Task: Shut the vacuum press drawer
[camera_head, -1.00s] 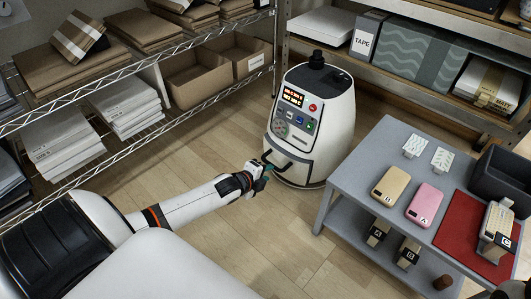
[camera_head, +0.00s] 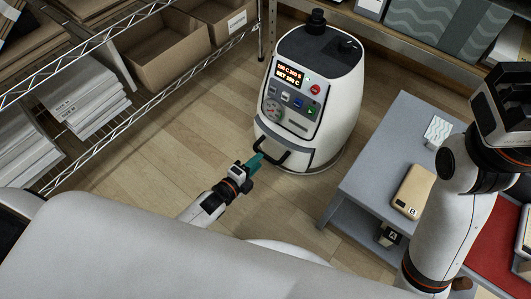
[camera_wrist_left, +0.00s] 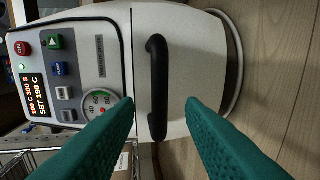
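The white vacuum press (camera_head: 340,95) with a dark top stands on the wood floor at the upper middle of the head view. Its drawer front (camera_head: 292,155) is low on the machine and carries a black bar handle (camera_head: 269,153). The drawer looks flush or nearly so; I cannot tell if a small gap is left. My left gripper (camera_head: 256,162) is at the handle. In the left wrist view its teal fingers are apart, with the handle (camera_wrist_left: 157,75) between them and no clear contact. My right gripper (camera_head: 508,105) is dark, at the upper right; its fingers do not show clearly.
A grey table (camera_head: 375,150) stands right of the press with a tan phone-like case (camera_head: 413,190), a white patterned card (camera_head: 437,131) and a red mat (camera_head: 495,250). My right arm hides part of it. A wire shelf (camera_head: 105,130) stands left. Floor between is clear.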

